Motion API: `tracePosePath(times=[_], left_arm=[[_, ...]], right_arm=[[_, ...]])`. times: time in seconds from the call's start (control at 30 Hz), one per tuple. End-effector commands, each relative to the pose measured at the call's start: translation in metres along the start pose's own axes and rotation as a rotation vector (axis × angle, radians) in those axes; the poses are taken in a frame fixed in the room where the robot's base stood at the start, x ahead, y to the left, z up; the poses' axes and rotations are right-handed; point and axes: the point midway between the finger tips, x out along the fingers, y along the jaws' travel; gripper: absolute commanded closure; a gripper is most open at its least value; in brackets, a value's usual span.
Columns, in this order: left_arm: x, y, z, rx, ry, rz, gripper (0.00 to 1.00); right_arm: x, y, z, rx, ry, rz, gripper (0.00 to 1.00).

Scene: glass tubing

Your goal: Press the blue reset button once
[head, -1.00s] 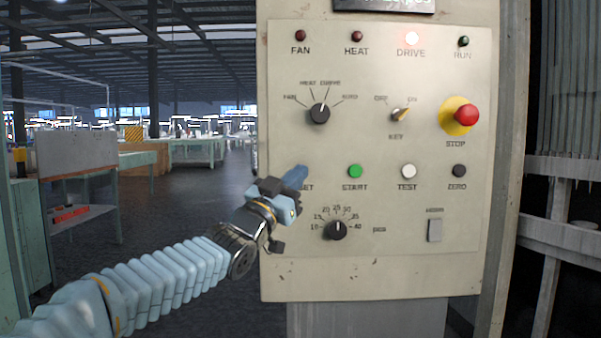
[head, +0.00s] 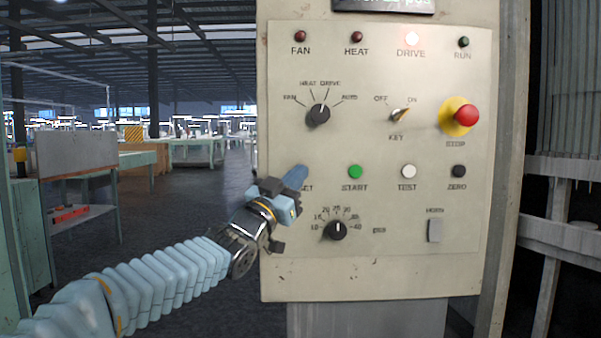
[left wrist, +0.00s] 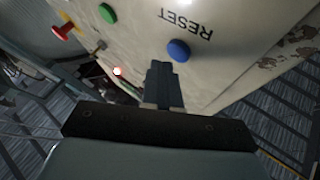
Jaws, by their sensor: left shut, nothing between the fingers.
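The blue reset button (left wrist: 178,50) shows in the left wrist view as a round blue cap on the panel by the word RESET. My right gripper is in neither view.
The control panel (head: 375,275) carries a green START button (head: 355,171), a white TEST button (head: 408,171), a black ZERO button (head: 459,171) and a red STOP knob (head: 466,115). A pressure dial (head: 336,230) sits below the row. Open floor lies left of the cabinet.

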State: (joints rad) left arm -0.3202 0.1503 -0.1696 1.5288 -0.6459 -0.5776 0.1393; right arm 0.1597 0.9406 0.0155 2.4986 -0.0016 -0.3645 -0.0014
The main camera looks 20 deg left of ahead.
Motion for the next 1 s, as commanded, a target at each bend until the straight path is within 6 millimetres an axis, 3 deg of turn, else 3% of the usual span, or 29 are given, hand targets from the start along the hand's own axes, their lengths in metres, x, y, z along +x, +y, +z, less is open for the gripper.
tracePosePath(times=[1.0], left_arm=[[0.0085, -0.006, 0.0053, -0.001, 0.0, 0.0, 1.0]], right_arm=[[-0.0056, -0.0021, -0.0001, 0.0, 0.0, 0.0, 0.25]])
